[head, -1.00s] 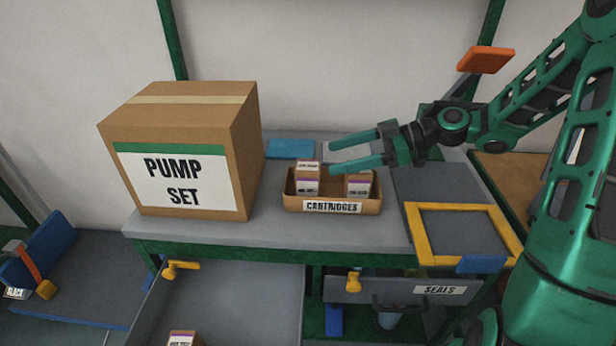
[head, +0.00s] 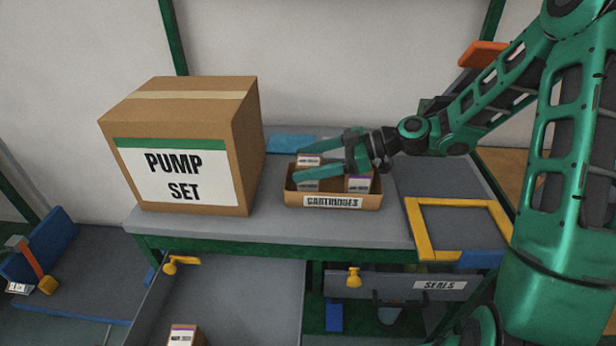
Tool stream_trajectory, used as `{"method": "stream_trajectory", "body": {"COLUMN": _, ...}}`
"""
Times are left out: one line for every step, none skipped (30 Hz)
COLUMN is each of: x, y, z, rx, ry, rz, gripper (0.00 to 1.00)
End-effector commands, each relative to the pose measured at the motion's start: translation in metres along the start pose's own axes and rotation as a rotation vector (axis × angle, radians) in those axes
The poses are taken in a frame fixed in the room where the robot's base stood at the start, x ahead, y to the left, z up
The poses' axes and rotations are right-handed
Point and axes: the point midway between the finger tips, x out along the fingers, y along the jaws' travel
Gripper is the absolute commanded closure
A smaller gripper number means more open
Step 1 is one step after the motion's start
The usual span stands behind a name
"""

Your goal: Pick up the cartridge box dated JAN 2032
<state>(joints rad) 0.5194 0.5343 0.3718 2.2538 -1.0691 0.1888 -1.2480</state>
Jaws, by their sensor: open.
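The tan tray labelled CARTRIDGES (head: 289,201) sits on the grey bench and holds two small cartridge boxes with purple bands. The left box (head: 308,159) stands partly behind my gripper's fingers; the right box (head: 357,184) shows beside the gripper's base. A third cartridge box (head: 183,335) stands in the open lower drawer and is cut off by the bottom edge. The dates on the boxes are too small to read. My gripper (head: 297,165) is open, its fingers pointing left over the tray at the left box. I cannot tell whether it touches the box.
A large PUMP SET carton (head: 180,150) stands left of the tray. A blue flat item (head: 290,143) lies behind it. A yellow frame (head: 420,230) is on the right of the bench. The SEALS drawer (head: 395,286) is below.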

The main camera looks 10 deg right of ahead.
Motion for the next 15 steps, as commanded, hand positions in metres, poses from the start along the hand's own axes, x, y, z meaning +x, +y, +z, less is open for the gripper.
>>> {"method": "stream_trajectory", "body": {"x": -0.0002, "y": 0.0001, "z": 0.0, "rx": 0.0, "ry": 0.0, "rz": 0.0, "gripper": 0.31}}
{"method": "stream_trajectory", "body": {"x": -0.0003, "y": 0.0001, "z": 0.0, "rx": 0.0, "ry": 0.0, "rz": 0.0, "gripper": 0.31}}
{"method": "stream_trajectory", "body": {"x": -0.0003, "y": 0.0001, "z": 0.0, "rx": 0.0, "ry": 0.0, "rz": 0.0, "gripper": 0.36}}
{"method": "stream_trajectory", "body": {"x": -0.0004, "y": 0.0001, "z": 0.0001, "rx": 0.0, "ry": 0.0, "rz": 0.0, "gripper": 0.43}}
{"method": "stream_trajectory", "body": {"x": -0.0004, "y": 0.0002, "z": 0.0001, "rx": 0.0, "ry": 0.0, "rz": 0.0, "gripper": 0.5}}
{"method": "stream_trajectory", "body": {"x": -0.0004, "y": 0.0002, "z": 0.0001, "rx": 0.0, "ry": 0.0, "rz": 0.0, "gripper": 0.6}}
{"method": "stream_trajectory", "body": {"x": -0.0005, "y": 0.0002, "z": 0.0001, "rx": 0.0, "ry": 0.0, "rz": 0.0, "gripper": 0.67}}
{"method": "stream_trajectory", "body": {"x": -0.0005, "y": 0.0002, "z": 0.0001, "rx": 0.0, "ry": 0.0, "rz": 0.0, "gripper": 0.74}}
{"method": "stream_trajectory", "body": {"x": -0.0005, "y": 0.0002, "z": 0.0001, "rx": 0.0, "ry": -0.001, "rz": 0.0, "gripper": 0.79}}
{"method": "stream_trajectory", "body": {"x": -0.0005, "y": 0.0002, "z": 0.0, "rx": 0.0, "ry": 0.0, "rz": 0.0, "gripper": 0.79}}
{"method": "stream_trajectory", "body": {"x": -0.0006, "y": 0.0002, "z": 0.0, "rx": 0.0, "ry": 0.0, "rz": 0.0, "gripper": 0.79}}
{"method": "stream_trajectory", "body": {"x": -0.0006, "y": 0.0003, "z": 0.0, "rx": 0.0, "ry": 0.0, "rz": 0.0, "gripper": 0.79}}
{"method": "stream_trajectory", "body": {"x": -0.0006, "y": 0.0003, "z": 0.0, "rx": 0.0, "ry": 0.0, "rz": 0.0, "gripper": 0.79}}
{"method": "stream_trajectory", "body": {"x": -0.0006, "y": 0.0003, "z": 0.0, "rx": 0.0, "ry": 0.0, "rz": 0.0, "gripper": 0.79}}
{"method": "stream_trajectory", "body": {"x": -0.0007, "y": 0.0003, "z": -0.0001, "rx": 0.0, "ry": 0.0, "rz": 0.0, "gripper": 0.79}}
